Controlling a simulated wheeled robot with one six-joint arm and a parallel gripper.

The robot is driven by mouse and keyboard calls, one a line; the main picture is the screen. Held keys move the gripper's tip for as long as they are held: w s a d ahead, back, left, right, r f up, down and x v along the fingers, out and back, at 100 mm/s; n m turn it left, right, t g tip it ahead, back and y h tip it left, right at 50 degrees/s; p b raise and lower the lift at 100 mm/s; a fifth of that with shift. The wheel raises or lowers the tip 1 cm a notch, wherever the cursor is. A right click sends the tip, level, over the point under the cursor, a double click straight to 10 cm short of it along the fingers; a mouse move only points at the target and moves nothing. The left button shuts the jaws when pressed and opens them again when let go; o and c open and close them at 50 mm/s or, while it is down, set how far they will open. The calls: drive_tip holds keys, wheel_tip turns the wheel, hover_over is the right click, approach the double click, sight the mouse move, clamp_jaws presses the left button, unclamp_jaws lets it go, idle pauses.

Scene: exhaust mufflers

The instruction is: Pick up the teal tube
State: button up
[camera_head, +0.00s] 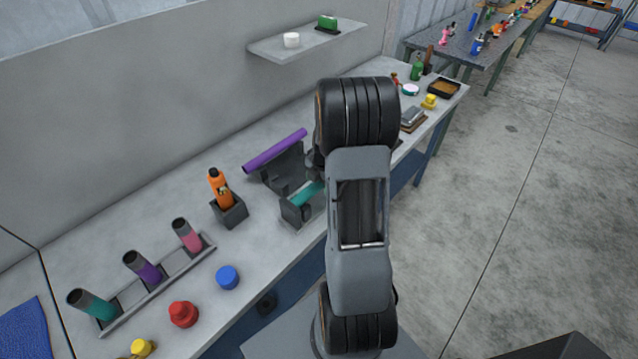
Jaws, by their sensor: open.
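A teal tube (306,193) lies low in a dark grey holder (296,214) on the workbench; its right end is hidden behind my arm. A purple tube (275,150) lies slanted along the top of the holder's back part. At the front left, a dark-topped teal cylinder (98,307) leans in a long grey rack (160,285), with a purple one (146,269) and a pink one (188,236). My arm stands upright in front of the holder's right side. My gripper is hidden behind the arm, so its relation to the teal tube does not show.
An orange bottle (220,187) stands in a dark block (230,212) left of the holder. Blue (227,277), red (183,313) and yellow (142,347) caps sit near the bench's front edge. A wall shelf (305,41) hangs above. Open floor (530,200) lies to the right.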

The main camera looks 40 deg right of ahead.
drive_tip(key=shift+c, duration=0.2)
drive_tip(key=c, duration=1)
drive_tip(key=shift+o, duration=0.2)
drive_tip(key=shift+r, duration=0.15)
wheel_tip(320, 180, up, 10)
drive_tip(key=p, duration=0.5)
